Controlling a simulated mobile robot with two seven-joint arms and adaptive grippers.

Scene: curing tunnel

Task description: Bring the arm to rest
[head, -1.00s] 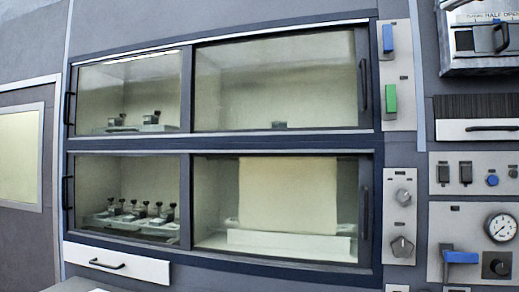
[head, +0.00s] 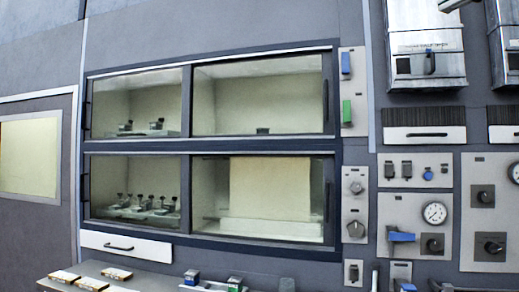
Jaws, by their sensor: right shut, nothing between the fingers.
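My left gripper is not in view.
A glazed cabinet (head: 213,145) with several panes fills the middle of the wall. Control panels with knobs and a gauge (head: 435,213) are on the right. A grey counter (head: 140,281) with small blocks is at lower left. A hood (head: 428,62) hangs at upper right.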

